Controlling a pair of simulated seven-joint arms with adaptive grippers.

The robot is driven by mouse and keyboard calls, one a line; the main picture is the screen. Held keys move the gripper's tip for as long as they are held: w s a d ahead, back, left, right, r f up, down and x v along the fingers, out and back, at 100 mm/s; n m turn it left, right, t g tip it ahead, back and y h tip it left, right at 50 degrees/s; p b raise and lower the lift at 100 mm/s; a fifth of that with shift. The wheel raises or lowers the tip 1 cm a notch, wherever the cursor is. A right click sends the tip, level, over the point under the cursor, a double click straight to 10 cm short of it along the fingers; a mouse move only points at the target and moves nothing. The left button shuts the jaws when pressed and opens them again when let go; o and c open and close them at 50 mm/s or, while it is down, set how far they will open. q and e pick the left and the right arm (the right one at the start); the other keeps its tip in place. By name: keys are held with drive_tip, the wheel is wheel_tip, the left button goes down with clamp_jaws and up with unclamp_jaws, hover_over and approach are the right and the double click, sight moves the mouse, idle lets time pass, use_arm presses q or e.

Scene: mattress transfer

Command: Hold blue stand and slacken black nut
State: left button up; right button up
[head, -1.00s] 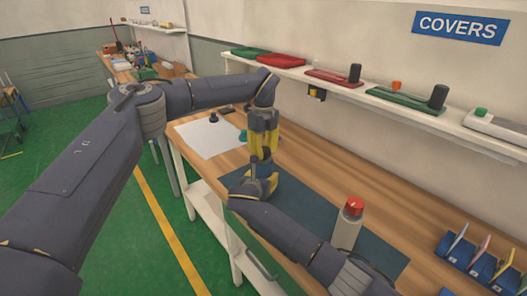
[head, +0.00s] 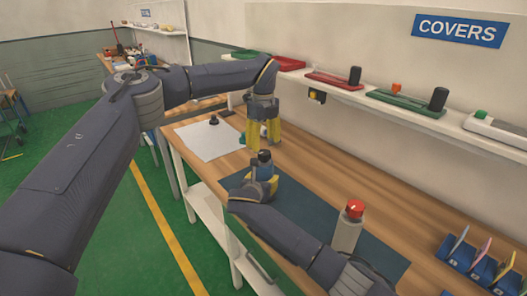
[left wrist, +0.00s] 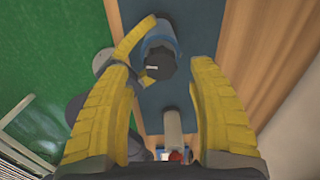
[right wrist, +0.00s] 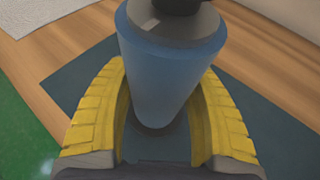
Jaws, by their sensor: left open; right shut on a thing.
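The blue stand (head: 261,174) is upright over the dark mat, with the black nut (head: 264,157) on its top. My right gripper (head: 262,192) is shut around the stand's body; the right wrist view shows the blue stand (right wrist: 165,75) between its yellow fingers, with the nut cut off at the top edge. My left gripper (head: 262,147) is open and empty just above the nut, fingers pointing down. In the left wrist view the black nut (left wrist: 160,63) lies beyond and between the spread fingers, apart from them, with a pale mark on its top.
A grey post with a red cap (head: 354,208) stands on the dark mat (head: 313,217) to the right. A white sheet with a small black knob (head: 214,120) lies behind. A blue rack (head: 478,262) stands at the right. A wall shelf (head: 463,130) holds trays and covers.

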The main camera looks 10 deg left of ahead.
sight(263, 152)
use_arm(q)
wheel_tip(263, 152, up, 7)
drive_tip(key=shift+r, duration=0.15)
use_arm(e)
drive_tip(key=shift+r, duration=0.15)
idle(0.4)
drive_tip(key=o, duration=1.6)
drive_tip(key=shift+o, duration=0.2)
drive_tip(key=shift+s, duration=0.15)
